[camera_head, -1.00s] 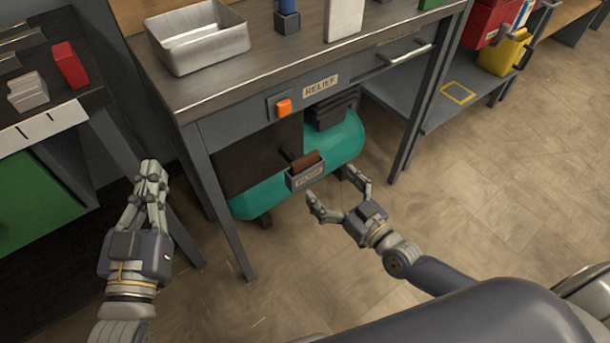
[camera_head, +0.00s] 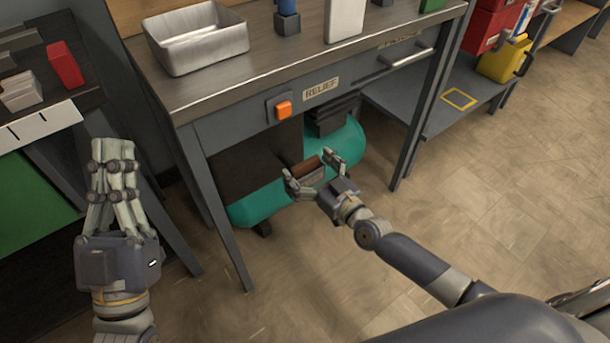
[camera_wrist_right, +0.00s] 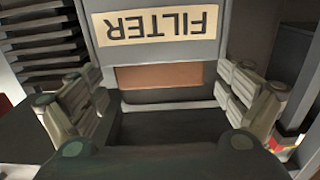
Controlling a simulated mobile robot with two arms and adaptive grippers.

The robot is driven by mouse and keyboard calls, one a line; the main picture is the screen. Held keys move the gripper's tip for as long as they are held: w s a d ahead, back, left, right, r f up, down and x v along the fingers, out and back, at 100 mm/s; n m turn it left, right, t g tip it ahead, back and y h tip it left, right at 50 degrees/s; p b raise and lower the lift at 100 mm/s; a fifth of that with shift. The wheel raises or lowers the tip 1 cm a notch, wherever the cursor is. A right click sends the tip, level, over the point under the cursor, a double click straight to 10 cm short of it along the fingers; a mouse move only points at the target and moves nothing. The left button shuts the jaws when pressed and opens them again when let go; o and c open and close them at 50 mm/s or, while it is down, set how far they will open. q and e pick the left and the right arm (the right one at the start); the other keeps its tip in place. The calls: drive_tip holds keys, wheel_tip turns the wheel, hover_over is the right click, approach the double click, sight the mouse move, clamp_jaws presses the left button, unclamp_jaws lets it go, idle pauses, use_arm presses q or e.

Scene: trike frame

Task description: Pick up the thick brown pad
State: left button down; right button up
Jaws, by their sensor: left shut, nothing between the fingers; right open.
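The thick brown pad (camera_head: 304,167) sits in a small grey holder (camera_head: 313,180) in front of the teal tank under the bench. In the right wrist view, the pad (camera_wrist_right: 160,76) shows as a brown strip in a slot below an upside-down FILTER label (camera_wrist_right: 157,24). My right gripper (camera_head: 310,164) is open, one finger on each side of the holder in the head view. In the wrist view its fingers (camera_wrist_right: 158,88) stand left and right of the pad; contact cannot be told. My left gripper (camera_head: 113,150) is shut and empty, at the left away from the pad.
The bench (camera_head: 205,95) with a metal tray (camera_head: 197,40) is above the tank (camera_head: 262,203). An orange switch (camera_head: 283,109) and a RELIEF label (camera_head: 322,89) are on its front. A bench leg (camera_head: 220,220) stands left of the holder. Floor is free at the right.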

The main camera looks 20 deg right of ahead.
drive_tip(key=shift+w+a, duration=0.2)
drive_tip(key=shift+w, duration=0.3)
drive_tip(key=c, duration=1)
drive_tip(key=shift+r, duration=0.1)
